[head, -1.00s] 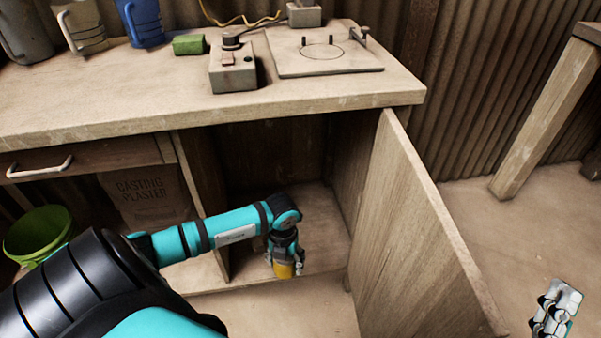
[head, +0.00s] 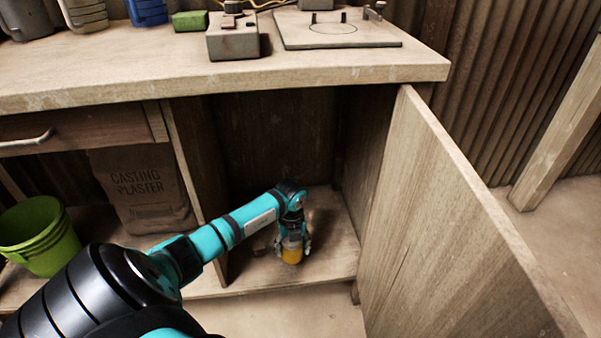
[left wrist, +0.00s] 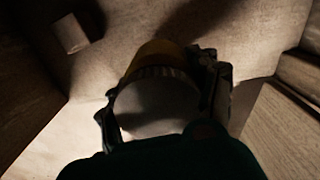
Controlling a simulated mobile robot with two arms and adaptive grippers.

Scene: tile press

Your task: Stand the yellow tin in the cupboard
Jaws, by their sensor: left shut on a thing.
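The yellow tin (head: 292,255) is upright in my left gripper (head: 293,247), inside the open cupboard (head: 345,262) near its front edge. My left gripper is shut on the tin from above. In the left wrist view the tin's grey ridged lid (left wrist: 157,100) faces the camera, with a finger on each side and some yellow wall (left wrist: 158,52) beyond it. I cannot tell if the tin's base touches the cupboard floor. The cupboard door (head: 440,210) stands wide open on the right. My right gripper is not in the frames from now.
A small block-like object (left wrist: 70,33) lies on the cupboard floor. A casting plaster bag (head: 145,190) and a green bucket (head: 40,238) are left of the cupboard's divider (head: 195,175). The bench top (head: 200,85) overhangs the opening.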

